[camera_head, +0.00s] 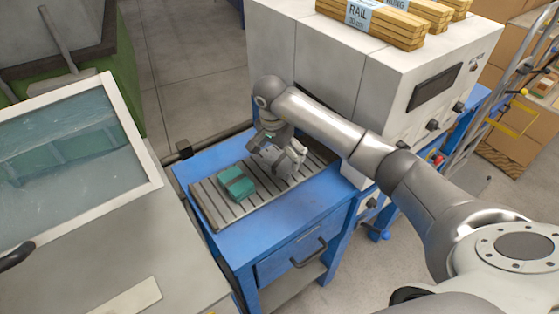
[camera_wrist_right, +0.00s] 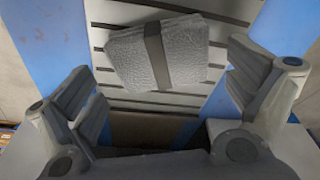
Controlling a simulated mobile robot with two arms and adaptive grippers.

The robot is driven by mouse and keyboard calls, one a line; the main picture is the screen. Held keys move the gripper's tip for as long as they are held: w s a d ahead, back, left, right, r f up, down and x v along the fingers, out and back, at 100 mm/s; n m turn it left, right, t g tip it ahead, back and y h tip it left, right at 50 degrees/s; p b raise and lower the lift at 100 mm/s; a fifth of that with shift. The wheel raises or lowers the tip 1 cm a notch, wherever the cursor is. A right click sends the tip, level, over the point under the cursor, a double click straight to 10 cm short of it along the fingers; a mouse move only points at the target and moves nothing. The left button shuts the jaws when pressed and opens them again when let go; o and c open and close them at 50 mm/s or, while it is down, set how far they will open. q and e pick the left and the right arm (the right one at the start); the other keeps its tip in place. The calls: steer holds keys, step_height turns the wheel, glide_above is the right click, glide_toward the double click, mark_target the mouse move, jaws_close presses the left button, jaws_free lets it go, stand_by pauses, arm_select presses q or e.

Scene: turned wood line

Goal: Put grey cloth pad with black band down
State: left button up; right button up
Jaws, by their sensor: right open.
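A grey cloth pad with a black band (camera_wrist_right: 180,58) lies on the slatted rack, slightly turned, in the right wrist view. In the head view I cannot make it out; my right gripper seems to cover it. My right gripper (camera_head: 280,158) is over the rack's far part, pointing down. In the right wrist view its fingers (camera_wrist_right: 165,82) stand wide apart on either side of the pad, with gaps between them and the pad. Nothing is held. My left gripper is not in view.
A teal pad with a dark band (camera_head: 237,183) lies on the slatted rack (camera_head: 213,208), left of my right gripper. The rack sits on a blue cart (camera_head: 268,236). A white machine (camera_head: 330,60) with timber bundles (camera_head: 385,22) on top stands close behind.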

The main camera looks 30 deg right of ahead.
mark_target(276, 164)
step_height(276, 164, up, 9)
steer(key=a+b, duration=0.1)
steer(key=b, duration=0.1)
steer(key=shift+s+r, duration=0.2)
steer(key=shift+s, duration=0.2)
steer(key=shift+a, duration=0.1)
